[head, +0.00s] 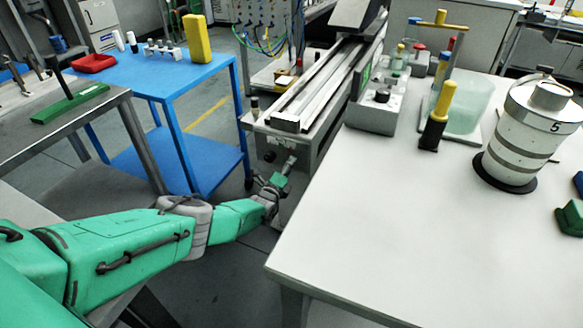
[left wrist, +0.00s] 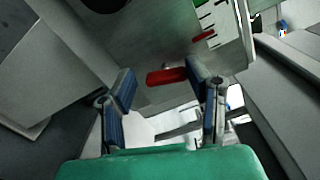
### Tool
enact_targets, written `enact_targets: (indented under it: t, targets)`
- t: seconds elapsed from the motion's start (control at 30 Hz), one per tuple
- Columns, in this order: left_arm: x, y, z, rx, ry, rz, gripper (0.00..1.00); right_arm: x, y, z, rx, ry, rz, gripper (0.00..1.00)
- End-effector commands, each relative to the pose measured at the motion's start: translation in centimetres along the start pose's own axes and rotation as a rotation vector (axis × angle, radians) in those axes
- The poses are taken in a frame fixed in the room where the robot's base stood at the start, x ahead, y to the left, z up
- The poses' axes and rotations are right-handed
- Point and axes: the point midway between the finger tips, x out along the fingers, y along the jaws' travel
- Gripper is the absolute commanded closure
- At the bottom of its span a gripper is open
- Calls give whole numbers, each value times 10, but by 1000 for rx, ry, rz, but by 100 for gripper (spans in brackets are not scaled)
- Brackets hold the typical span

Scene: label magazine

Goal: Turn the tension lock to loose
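My left gripper (head: 288,168) is at the front end of the long grey label machine (head: 285,148), low beside the white table. In the left wrist view, my left gripper (left wrist: 162,88) has its two fingers well apart. A red lever (left wrist: 166,76), which looks like the tension lock, lies roughly level between the fingertips. Its right end is close to the right finger, and I cannot tell if they touch. A smaller red mark (left wrist: 204,36) sits beside a white scale with dark ticks on the grey panel. In the head view, the lever cannot be made out. My right gripper is not in view.
The white table (head: 400,230) is right of my left arm; its near part is clear. It carries a white banded canister (head: 525,135) and a black-and-yellow bottle (head: 437,115). A blue table (head: 165,75) and a grey bench (head: 70,125) stand at the left.

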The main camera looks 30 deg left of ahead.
Motion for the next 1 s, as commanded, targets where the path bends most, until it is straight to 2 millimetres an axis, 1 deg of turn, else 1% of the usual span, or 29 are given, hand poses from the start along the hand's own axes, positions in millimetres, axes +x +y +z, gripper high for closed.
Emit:
enact_targets:
  t: [0.03,0.5,0.63,0.77,1.0]
  targets:
    - [-1,2,3,3,-3,3,45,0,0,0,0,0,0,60]
    - [1,-3,-3,3,3,-6,45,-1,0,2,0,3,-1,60]
    - [1,-4,-3,41,3,-7,45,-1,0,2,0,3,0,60]
    - [1,-4,-3,151,3,-7,45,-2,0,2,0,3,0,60]
    - [1,-6,-4,465,2,-8,45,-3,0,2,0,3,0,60]
